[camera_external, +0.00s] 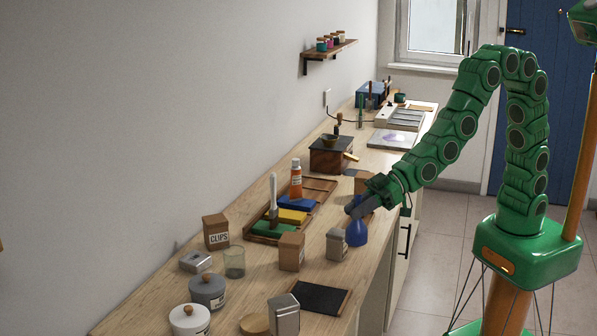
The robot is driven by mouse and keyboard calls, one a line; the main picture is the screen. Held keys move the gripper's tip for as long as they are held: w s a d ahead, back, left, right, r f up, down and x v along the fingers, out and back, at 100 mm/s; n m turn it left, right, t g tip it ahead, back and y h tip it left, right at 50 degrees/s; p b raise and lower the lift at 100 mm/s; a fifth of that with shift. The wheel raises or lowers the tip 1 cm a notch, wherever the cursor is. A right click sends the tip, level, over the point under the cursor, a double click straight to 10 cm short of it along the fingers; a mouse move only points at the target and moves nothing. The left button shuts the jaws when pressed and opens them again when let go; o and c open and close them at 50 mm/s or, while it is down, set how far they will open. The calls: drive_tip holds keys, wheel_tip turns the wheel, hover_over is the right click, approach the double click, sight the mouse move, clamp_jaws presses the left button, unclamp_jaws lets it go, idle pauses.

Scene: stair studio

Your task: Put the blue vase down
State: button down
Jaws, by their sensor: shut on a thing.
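The blue vase (357,235) has a round body and a narrower neck. It is upright near the front edge of the wooden counter (225,283). My gripper (357,206) reaches in from the right and is shut on the upper part of the vase. The fingers hide the vase's top. I cannot tell whether its base touches the counter or hangs just above it.
A grey tin (336,244) stands close to the vase's left, with a cardboard box (291,252) beyond it. A wooden tray (262,233) holds coloured blocks behind. A dark mat (319,297) lies nearer the camera. Another brown box (363,182) stands behind my gripper.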

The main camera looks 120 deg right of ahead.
drive_tip(key=shift+w+a+f, duration=0.1)
drive_tip(key=shift+w+f, duration=1.1)
drive_tip(key=shift+f, duration=0.45)
drive_tip(key=shift+w+f, duration=1.15)
drive_tip(key=shift+f, duration=0.45)
drive_tip(key=shift+w+a+f, duration=0.1)
drive_tip(key=shift+w+f, duration=1.1)
drive_tip(key=shift+f, duration=0.45)
drive_tip(key=shift+f, duration=0.15)
drive_tip(key=c, duration=1)
unclamp_jaws()
drive_tip(key=shift+c, duration=0.2)
drive_tip(key=shift+s+r, duration=0.1)
drive_tip(key=shift+r, duration=0.1)
drive_tip(key=s+d+r+g, duration=0.1)
drive_tip(key=s+r+g, duration=0.2)
drive_tip(key=s, duration=1.6)
drive_tip(key=s+d+r+g, duration=0.1)
drive_tip(key=s+r+g, duration=0.2)
drive_tip(key=s, duration=1.6)
drive_tip(key=s+d+r+g, duration=0.1)
drive_tip(key=s+r+g, duration=0.2)
drive_tip(key=s+g, duration=0.6)
drive_tip(key=s, duration=1)
drive_tip(key=shift+r, duration=0.4)
